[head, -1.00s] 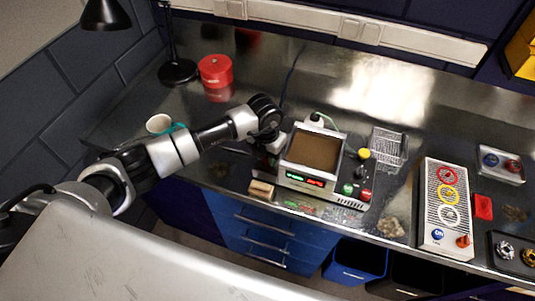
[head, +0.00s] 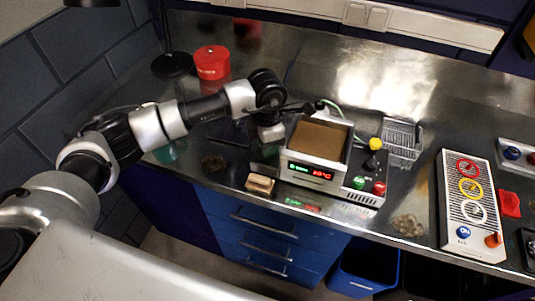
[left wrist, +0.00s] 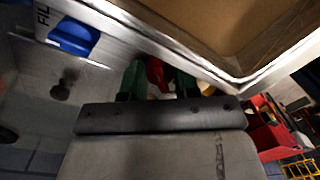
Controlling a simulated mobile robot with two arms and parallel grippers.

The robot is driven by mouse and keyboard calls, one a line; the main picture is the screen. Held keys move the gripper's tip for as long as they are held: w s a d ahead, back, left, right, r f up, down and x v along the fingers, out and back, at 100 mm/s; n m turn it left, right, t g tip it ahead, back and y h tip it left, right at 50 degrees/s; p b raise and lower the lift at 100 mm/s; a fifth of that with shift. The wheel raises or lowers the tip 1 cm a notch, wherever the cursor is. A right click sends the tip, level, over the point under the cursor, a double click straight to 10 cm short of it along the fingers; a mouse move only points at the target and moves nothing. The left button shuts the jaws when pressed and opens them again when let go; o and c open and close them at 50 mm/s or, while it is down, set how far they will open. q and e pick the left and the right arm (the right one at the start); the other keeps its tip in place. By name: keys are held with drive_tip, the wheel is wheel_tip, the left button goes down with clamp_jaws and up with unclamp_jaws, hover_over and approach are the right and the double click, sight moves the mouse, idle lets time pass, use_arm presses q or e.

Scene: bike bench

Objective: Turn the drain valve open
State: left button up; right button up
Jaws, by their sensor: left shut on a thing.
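The open-topped bench tank (head: 318,139) holds something brown and stands on the steel bench, with a lit display on its front. My left gripper (head: 271,132) is low against the tank's left side, its fingertips hidden in the head view. In the left wrist view my left gripper (left wrist: 159,83) has its green fingers on either side of a red handle (left wrist: 156,71), apparently the drain valve, just below the tank rim. It is shut on this handle; how far the handle is turned I cannot tell. A blue part (left wrist: 74,37) with partly visible lettering sits to the left. My right gripper is not in view.
A wood-backed brush (head: 260,183) lies in front of the tank. A wire basket (head: 402,138) and a control panel with coloured rings (head: 470,205) are to the right. A red tin (head: 212,62) stands behind my left arm. The bench behind the tank is mostly clear.

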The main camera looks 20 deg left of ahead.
use_arm(q)
drive_tip(key=m+b, duration=0.3)
drive_tip(key=b, duration=0.1)
drive_tip(key=m+b, duration=0.3)
drive_tip(key=b, duration=0.1)
drive_tip(key=shift+w+f, duration=0.1)
drive_tip(key=shift+f, duration=0.1)
drive_tip(key=shift+r+m+b, duration=0.2)
drive_tip(key=shift+m+b, duration=1.3)
drive_tip(key=shift+m, duration=0.2)
drive_tip(key=shift+r, duration=0.1)
drive_tip(key=o, duration=0.6)
drive_tip(key=shift+y, duration=0.3)
drive_tip(key=shift+o, duration=0.2)
wheel_tip(320, 180, up, 11)
drive_tip(key=b, duration=0.1)
drive_tip(key=shift+w, duration=0.25)
drive_tip(key=shift+d+f, duration=0.1)
drive_tip(key=shift+f, duration=0.1)
